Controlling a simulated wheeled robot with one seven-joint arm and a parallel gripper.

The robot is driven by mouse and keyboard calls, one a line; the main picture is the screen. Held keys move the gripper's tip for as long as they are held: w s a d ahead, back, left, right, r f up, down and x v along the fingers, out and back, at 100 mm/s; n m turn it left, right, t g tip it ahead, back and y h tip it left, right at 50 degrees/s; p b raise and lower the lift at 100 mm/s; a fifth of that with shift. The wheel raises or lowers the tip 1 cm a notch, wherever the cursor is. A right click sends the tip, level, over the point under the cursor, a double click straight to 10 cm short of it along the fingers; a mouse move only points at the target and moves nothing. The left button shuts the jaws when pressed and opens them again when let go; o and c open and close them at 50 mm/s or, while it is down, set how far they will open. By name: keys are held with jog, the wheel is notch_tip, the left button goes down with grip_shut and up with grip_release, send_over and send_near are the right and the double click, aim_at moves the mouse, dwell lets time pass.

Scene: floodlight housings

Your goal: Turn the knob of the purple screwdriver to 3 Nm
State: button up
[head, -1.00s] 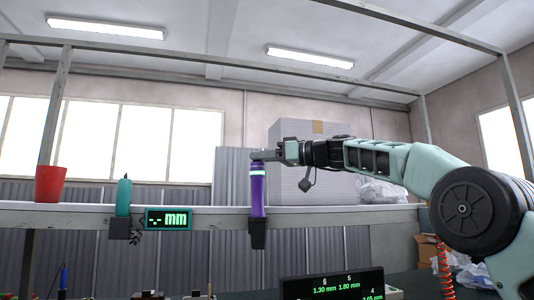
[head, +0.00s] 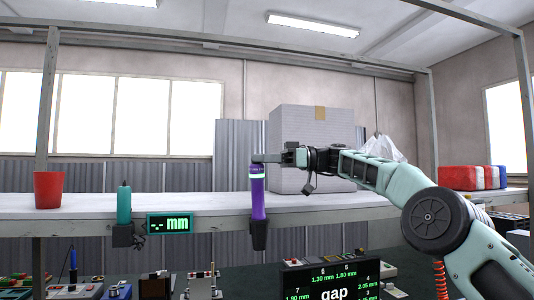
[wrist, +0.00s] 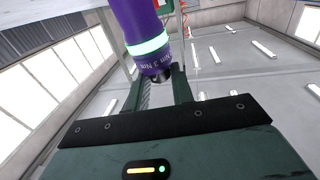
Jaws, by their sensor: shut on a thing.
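The purple screwdriver (head: 258,200) stands upright in a dark holder (head: 258,235) on the front edge of the shelf, with a glowing green band near its top. My gripper (head: 262,158) reaches in from the right at its top end. In the wrist view the screwdriver (wrist: 135,22) comes down from the top, and my gripper (wrist: 160,74) is shut on its knob (wrist: 154,64), one finger on each side. White lettering on the knob reads "3 Nm" towards the camera, with a second "Nm" mark to its left. The knob's tip is partly hidden between the fingers.
A teal screwdriver (head: 124,205) stands in another holder to the left, beside an "mm" display (head: 170,223). A red cup (head: 48,190) and a large grey box (head: 318,120) are on the shelf (head: 210,205). A black "gap" screen (head: 330,280) and several devices are below.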

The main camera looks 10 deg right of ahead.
jog(key=shift+a+f, duration=0.1)
jog(key=shift+f, duration=0.05)
jog(key=o, duration=0.9)
jog(key=d, duration=0.6)
jog(key=s+d, duration=0.1)
jog(key=d, duration=1.1)
jog(key=shift+s+d+b, duration=0.1)
jog(key=shift+s+b, duration=0.2)
jog(key=shift+s, duration=0.05)
